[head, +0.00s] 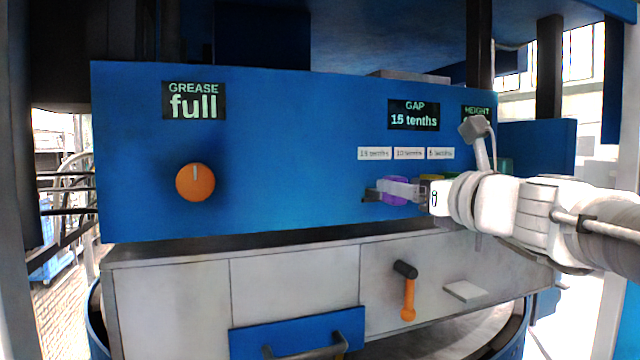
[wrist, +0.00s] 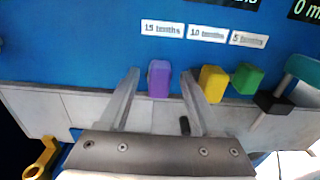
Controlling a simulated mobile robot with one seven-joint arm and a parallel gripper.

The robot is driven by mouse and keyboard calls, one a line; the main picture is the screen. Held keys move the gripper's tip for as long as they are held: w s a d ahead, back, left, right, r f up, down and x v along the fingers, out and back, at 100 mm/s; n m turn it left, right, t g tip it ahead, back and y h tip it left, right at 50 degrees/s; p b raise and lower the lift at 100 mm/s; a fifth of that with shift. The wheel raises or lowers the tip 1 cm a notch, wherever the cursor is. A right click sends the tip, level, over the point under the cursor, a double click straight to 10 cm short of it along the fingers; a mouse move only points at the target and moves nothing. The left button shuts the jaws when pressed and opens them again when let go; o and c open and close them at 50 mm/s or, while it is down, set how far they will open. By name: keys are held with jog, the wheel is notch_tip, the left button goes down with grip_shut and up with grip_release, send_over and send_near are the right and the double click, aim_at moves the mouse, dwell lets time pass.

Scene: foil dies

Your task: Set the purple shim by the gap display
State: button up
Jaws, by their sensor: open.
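The purple shim (wrist: 159,79) is a small block on the blue panel, below the label reading 15 tenths. It also shows in the head view (head: 396,191), partly covered by my gripper. My gripper (wrist: 160,80) is open, with one finger on each side of the purple shim; I cannot tell whether either finger touches it. In the head view my gripper (head: 384,191) reaches in from the right. The gap display (head: 414,115) reads 15 tenths, above three labels reading 15, 10 and 5 tenths.
A yellow shim (wrist: 212,83) sits close beside my right finger, with a green shim (wrist: 247,78) beyond it. A teal-handled lever (wrist: 290,85) is at the right. An orange knob (head: 195,182), a grease display (head: 193,100) and an orange-handled lever (head: 408,292) also show.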

jog(key=shift+x, duration=1.65)
grip_shut()
